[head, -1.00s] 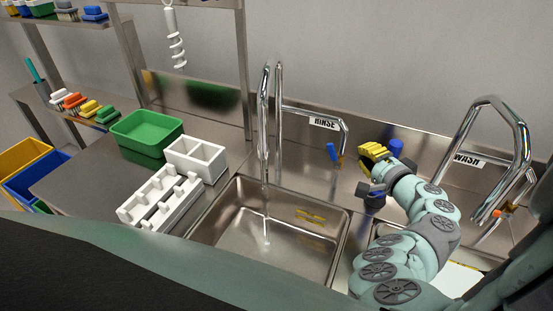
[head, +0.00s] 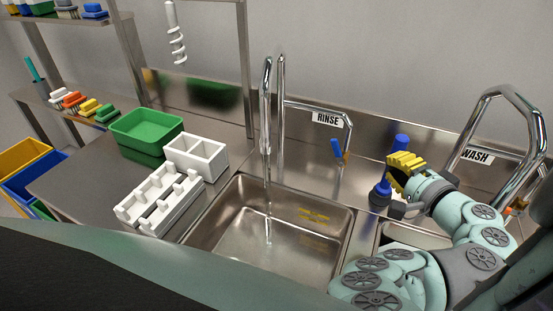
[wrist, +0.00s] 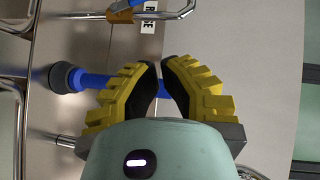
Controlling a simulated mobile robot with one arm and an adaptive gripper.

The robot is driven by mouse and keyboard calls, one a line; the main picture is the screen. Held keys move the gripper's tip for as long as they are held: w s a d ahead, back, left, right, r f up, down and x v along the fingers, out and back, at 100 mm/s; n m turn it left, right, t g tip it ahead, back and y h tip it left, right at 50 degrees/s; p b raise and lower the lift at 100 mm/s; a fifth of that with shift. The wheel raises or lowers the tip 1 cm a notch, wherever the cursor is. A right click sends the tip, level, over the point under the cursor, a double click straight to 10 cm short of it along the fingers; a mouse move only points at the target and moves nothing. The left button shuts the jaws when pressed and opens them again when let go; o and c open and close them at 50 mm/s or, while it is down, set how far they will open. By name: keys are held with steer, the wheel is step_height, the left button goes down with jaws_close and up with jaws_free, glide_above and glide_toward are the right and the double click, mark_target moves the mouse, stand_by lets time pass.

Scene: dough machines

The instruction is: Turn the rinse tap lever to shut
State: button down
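In the wrist view the fingers (wrist: 163,68) are close together with a narrow gap and nothing visibly gripped.
A blue upright object (head: 402,141) with a dark base stands just behind my gripper; contact is unclear. The wash tap (head: 478,120) arches at the right. The left basin (head: 228,215) is empty but for the stream. White racks (head: 160,203) and a green bin (head: 140,130) stand left.

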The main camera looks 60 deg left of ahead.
mark_target(348, 144)
steer(key=s+a+f+m+t+h, duration=0.25)
steer(key=s+t+h, duration=0.2)
steer(key=t, duration=0.35)
steer(key=shift+m+y, duration=0.25)
steer(key=shift+y, duration=0.1)
steer(key=w+a+p, duration=0.1)
steer(key=a, duration=0.2)
steer(key=w+a+f, duration=0.1)
steer(key=a, duration=0.2)
steer(key=w+a+p, duration=0.1)
steer(key=w+a, duration=0.1)
steer(key=a, duration=0.1)
steer(key=shift+w+a+f+p, duration=0.1)
steer(key=shift+a+f+p, duration=0.15)
steer(key=shift+f+p, duration=0.1)
steer(key=shift+a+r+n+p, duration=0.2)
steer(key=shift+n+p, duration=0.2)
steer(key=shift+p, duration=0.2)
stand_by(0.3)
